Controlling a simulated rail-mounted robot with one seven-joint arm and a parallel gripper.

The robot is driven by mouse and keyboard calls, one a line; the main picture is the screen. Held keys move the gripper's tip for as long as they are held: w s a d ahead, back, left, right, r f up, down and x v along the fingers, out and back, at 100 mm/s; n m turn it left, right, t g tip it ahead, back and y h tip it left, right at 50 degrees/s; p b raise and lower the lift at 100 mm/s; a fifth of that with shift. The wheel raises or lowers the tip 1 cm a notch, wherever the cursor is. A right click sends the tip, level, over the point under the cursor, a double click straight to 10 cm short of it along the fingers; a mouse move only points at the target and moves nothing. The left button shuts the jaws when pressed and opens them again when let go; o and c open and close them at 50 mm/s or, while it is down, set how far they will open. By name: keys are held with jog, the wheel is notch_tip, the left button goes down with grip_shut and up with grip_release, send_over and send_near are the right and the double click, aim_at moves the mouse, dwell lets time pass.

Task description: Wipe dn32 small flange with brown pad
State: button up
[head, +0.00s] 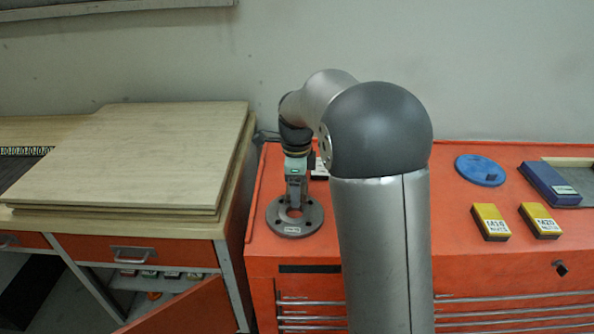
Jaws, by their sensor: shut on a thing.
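A grey round flange (312,216) with bolt holes and a small white label lies flat on the orange cabinet top, near its left edge. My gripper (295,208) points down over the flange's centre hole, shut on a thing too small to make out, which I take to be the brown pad. I cannot tell whether it touches the flange. No brown pad shows clearly anywhere else. My arm hides part of the cabinet top right of the flange.
On the orange cabinet (455,212) to the right are a blue round piece (481,170), two yellow-and-black boxes (490,222) and a blue box (549,184). Wooden boards (140,150) lie on the bench at left. A dark item with a white label (320,172) stands behind the flange.

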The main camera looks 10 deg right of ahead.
aim_at(295, 210)
jog(key=shift+s+a+f, duration=0.15)
jog(key=shift+s, duration=0.35)
jog(key=shift+s+a+b, duration=0.25)
jog(key=shift+s, duration=0.5)
jog(key=shift+s+a+b, duration=0.25)
jog(key=shift+s+b, duration=0.05)
jog(key=shift+s, duration=0.4)
jog(key=shift+s+a+b, duration=0.25)
jog(key=shift+s, duration=0.5)
notch_tip(295, 210, up, 4)
jog(key=p, duration=0.2)
jog(key=shift+s+p, duration=0.15)
jog(key=shift+p, duration=0.2)
jog(key=shift+r+p, duration=1.7)
jog(key=shift+r, duration=0.55)
